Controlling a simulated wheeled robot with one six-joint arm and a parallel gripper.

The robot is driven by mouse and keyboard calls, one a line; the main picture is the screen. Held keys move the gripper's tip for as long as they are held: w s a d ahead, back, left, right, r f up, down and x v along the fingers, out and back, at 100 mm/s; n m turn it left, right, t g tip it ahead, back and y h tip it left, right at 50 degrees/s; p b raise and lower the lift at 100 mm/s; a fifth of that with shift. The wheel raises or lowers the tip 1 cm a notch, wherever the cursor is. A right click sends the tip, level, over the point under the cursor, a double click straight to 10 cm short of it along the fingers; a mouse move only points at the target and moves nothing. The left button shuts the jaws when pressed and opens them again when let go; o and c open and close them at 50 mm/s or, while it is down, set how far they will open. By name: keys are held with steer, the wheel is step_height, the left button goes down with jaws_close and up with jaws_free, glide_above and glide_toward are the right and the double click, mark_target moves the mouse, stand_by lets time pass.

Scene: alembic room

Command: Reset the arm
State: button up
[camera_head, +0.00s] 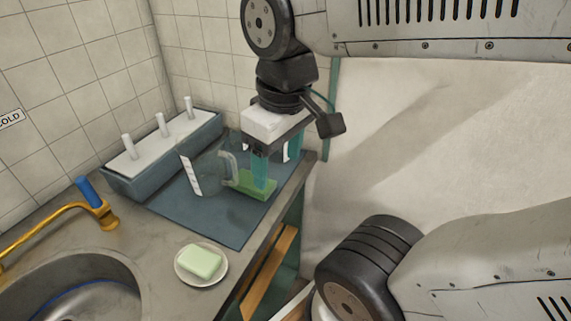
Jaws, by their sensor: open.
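My gripper (276,170) points down over the right end of the counter, at the end of my grey arm. Its two teal fingers are apart, with nothing seen held between them. A clear glass jug (207,173) with a handle stands on the mat just left of the gripper. Its handle is close to the nearer finger.
A blue-grey rack (157,185) with white pegs stands against the tiled wall. A pale green soap bar (200,261) lies on a white dish (184,277) at the counter's front. A sink (84,270) and brass tap (45,229) are at left. Air right of the counter looks free except for my arm.

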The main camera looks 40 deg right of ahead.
steer(key=shift+s+f+m, duration=0.2)
steer(key=shift+s+m, duration=0.25)
steer(key=shift+m, duration=0.1)
steer(key=shift+s+f+m, duration=0.2)
steer(key=shift+s+m, duration=0.2)
steer(key=shift+m, duration=0.15)
stand_by(0.4)
